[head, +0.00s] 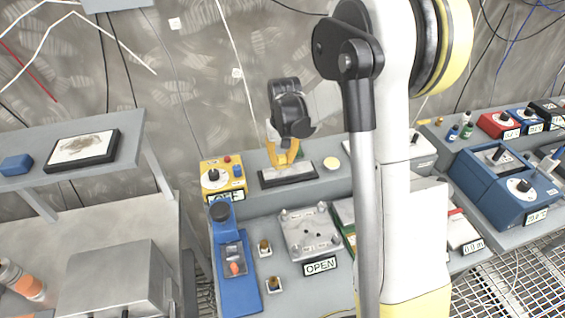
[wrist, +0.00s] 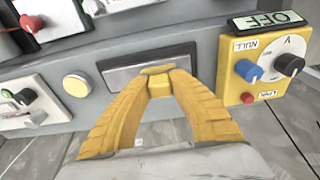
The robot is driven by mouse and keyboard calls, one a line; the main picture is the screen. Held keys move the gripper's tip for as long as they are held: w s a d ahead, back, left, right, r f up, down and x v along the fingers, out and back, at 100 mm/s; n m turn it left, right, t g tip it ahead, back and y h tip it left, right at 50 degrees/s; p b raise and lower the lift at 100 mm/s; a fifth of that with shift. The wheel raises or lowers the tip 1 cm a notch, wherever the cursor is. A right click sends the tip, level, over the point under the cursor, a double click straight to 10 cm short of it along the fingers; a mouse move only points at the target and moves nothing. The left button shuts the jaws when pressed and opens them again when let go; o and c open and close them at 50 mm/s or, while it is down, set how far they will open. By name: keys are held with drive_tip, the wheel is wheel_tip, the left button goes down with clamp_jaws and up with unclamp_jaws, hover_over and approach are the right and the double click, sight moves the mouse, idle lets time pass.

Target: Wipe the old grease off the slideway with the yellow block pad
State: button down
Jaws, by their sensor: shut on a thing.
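My gripper (head: 283,160) is over the back ledge of the middle bench, its yellow fingers pointing down. In the wrist view my gripper (wrist: 158,72) is shut on a small yellow piece, which I take to be the yellow block pad (wrist: 158,69); its colour blends with the fingers, which hide most of it. Right under or behind the tips lies a dark-framed strip with a grey metal face (head: 300,173), seen also in the wrist view (wrist: 122,75). I cannot tell whether the pad touches it. A black-framed white plate with a dark smear (head: 83,148) lies on the left shelf.
A blue block (head: 15,165) sits on the left shelf. A yellow control box (head: 223,180) with knobs stands left of the strip, and a round cream button (head: 331,163) is right of it. Blue and metal fixtures crowd the bench in front.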

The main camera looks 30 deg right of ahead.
drive_tip(key=shift+r+p, duration=0.95)
drive_tip(key=shift+r, duration=0.9)
